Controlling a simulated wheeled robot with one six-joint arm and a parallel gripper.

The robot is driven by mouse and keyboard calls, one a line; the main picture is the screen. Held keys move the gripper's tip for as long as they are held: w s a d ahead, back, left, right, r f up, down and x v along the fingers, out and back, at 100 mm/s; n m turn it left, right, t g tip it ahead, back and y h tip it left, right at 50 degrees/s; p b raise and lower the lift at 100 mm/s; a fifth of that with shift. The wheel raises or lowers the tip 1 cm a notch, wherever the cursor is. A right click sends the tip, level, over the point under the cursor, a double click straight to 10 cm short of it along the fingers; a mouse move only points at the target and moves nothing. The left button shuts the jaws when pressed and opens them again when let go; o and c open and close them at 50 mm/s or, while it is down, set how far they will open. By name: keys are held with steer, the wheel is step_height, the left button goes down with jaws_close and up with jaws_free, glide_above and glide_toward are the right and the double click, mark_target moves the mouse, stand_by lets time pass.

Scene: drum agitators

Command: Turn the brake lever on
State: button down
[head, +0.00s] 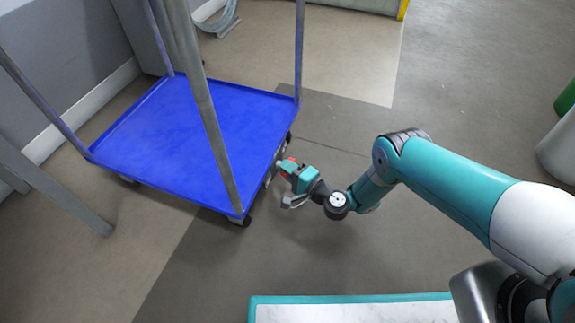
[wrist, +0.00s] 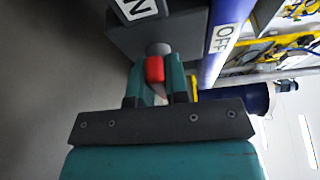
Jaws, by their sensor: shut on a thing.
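The brake lever, with a red end, shows in the wrist view (wrist: 154,70) on a grey round pivot in front of a dark housing (wrist: 128,38). My gripper (wrist: 157,88) is shut on the red lever, one finger on each side. A white label ending in "N" (wrist: 137,8) lies above and left of the lever, and an "OFF" label (wrist: 222,38) lies to its right. In the head view my gripper (head: 284,181) is low at the right side of the blue cart (head: 190,135); the lever is only a small red spot there.
The cart has grey upright posts (head: 210,110) and small wheels. Grey floor (head: 330,250) is open around my arm. A teal-edged white surface (head: 350,311) lies at the bottom, and a white rounded object (head: 560,148) stands at the right edge.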

steer(key=shift+f+n, duration=0.1)
steer(key=shift+n, duration=0.4)
steer(key=c, duration=1.1)
jaws_free()
steer(key=shift+d+p, duration=0.1)
steer(key=shift+p, duration=0.4)
steer(key=shift+f+p+v, duration=0.15)
steer(key=shift+p+v, duration=3.25)
steer(key=shift+v, duration=0.95)
steer(key=shift+f+p+v, duration=0.2)
steer(key=shift+p+v, duration=3.15)
steer(key=shift+v, duration=0.95)
